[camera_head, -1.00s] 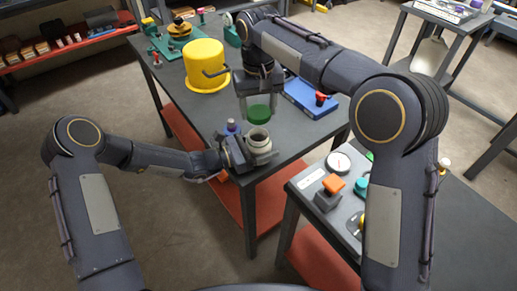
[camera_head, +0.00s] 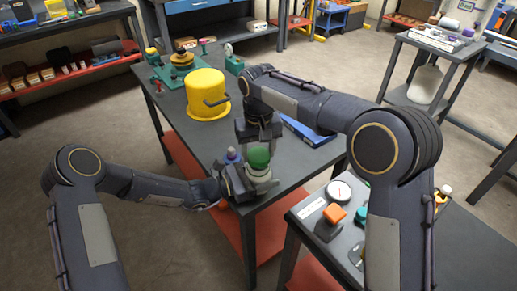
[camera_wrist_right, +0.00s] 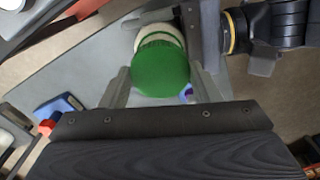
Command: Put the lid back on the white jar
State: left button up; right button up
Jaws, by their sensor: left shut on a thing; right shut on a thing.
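The white jar (camera_head: 262,182) stands upright at the near end of the dark table. My left gripper (camera_head: 249,184) is shut on its side. The green lid (camera_head: 258,158) is at the jar's mouth, in line with it; I cannot tell whether it is fully seated. My right gripper (camera_head: 259,143) comes from above and is shut on the lid. In the right wrist view the green lid (camera_wrist_right: 162,68) lies between my right fingers (camera_wrist_right: 160,78), with the white jar (camera_wrist_right: 158,32) directly behind it.
A purple-capped bottle (camera_head: 232,156) stands close beside the jar. A yellow bucket (camera_head: 207,97) and a blue tray (camera_head: 308,132) are farther back on the table (camera_head: 190,133). A smaller bench (camera_head: 305,208) with a gauge and an orange button is at right.

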aim_at(258, 175)
jog(key=shift+f, duration=0.85)
jog(key=shift+f, duration=0.55)
